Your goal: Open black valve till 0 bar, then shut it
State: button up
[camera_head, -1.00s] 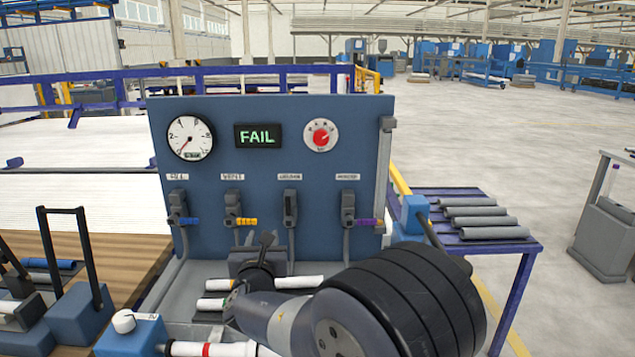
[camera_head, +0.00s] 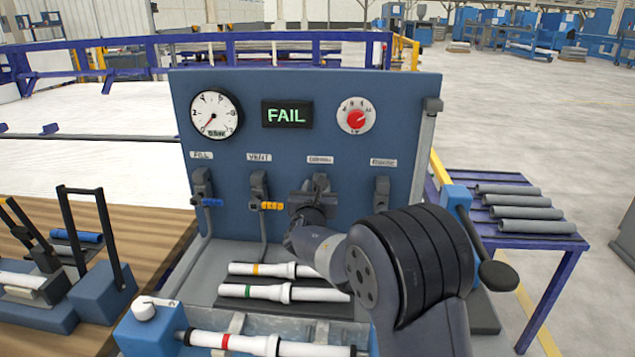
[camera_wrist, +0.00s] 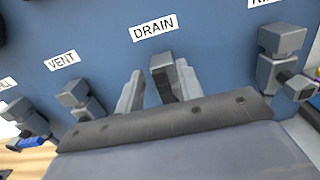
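The black valve (camera_head: 320,180) is the third on the blue panel, under the label that reads DRAIN in the wrist view. My gripper (camera_head: 314,192) is in front of it and hides most of its handle in the head view. In the wrist view the two fingers of my gripper (camera_wrist: 160,82) are spread, one on each side of the black valve (camera_wrist: 162,66), with its dark handle between them. Whether they touch it I cannot tell. The gauge (camera_head: 215,115) has its needle pointing to the lower left, near the scale's low end. The display (camera_head: 286,115) reads FAIL.
The blue-handled fill valve (camera_head: 203,188) and yellow-handled vent valve (camera_head: 260,190) are to the left. Another valve (camera_head: 382,192) is close on the right. White pipes (camera_head: 285,292) lie below the panel. A red knob (camera_head: 356,116) is above. Grey pipes lie on the right table (camera_head: 460,205).

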jog(key=shift+w, duration=0.75)
grip_shut()
